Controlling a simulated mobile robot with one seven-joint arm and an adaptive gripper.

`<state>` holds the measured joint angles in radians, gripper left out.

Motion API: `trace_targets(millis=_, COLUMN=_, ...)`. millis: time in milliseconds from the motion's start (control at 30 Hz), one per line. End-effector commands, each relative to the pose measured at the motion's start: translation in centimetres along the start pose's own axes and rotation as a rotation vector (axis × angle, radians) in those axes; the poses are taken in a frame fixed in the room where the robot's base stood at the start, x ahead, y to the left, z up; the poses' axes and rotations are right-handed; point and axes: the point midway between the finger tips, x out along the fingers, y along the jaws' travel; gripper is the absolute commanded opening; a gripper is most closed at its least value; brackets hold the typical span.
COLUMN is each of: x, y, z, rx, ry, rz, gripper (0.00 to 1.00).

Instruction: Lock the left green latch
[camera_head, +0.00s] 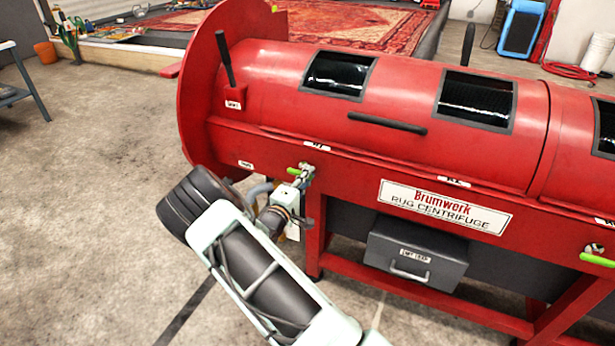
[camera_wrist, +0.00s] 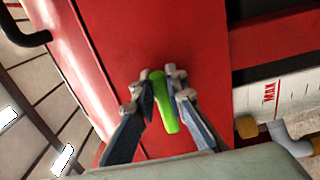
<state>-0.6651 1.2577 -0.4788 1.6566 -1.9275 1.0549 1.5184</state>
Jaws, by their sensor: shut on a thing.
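The left green latch (camera_head: 294,171) is on the front of the red rug centrifuge (camera_head: 330,190), below the lid's edge near the left end. In the wrist view the green latch handle (camera_wrist: 162,103) stands between my fingers. My gripper (camera_wrist: 164,90) is shut on it, a finger on each side. In the head view my gripper (camera_head: 305,172) is at the latch, and my wrist partly hides the area below it. The latch's catch cannot be made out clearly.
A second green latch (camera_head: 597,260) is at the right edge. A black lid handle (camera_head: 387,123) and a black lever (camera_head: 224,58) stick out from the machine. A grey drawer box (camera_head: 415,256) hangs below the sign.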

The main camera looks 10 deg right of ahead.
Motion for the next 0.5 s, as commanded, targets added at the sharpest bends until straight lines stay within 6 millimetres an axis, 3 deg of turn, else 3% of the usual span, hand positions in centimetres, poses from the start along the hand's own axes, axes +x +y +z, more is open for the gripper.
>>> trace_targets(millis=267, x=-0.13, y=-0.14, z=-0.17, rx=0.003, ry=0.003, rz=-0.004, gripper=0.00)
trace_targets(millis=300, x=-0.13, y=-0.13, z=-0.17, rx=0.003, ry=0.003, rz=-0.004, gripper=0.15)
trace_targets(millis=433, x=-0.10, y=-0.10, z=-0.14, rx=0.002, ry=0.002, rz=-0.003, gripper=0.29)
trace_targets(millis=500, x=-0.08, y=-0.08, z=-0.11, rx=0.002, ry=0.002, rz=-0.002, gripper=0.30)
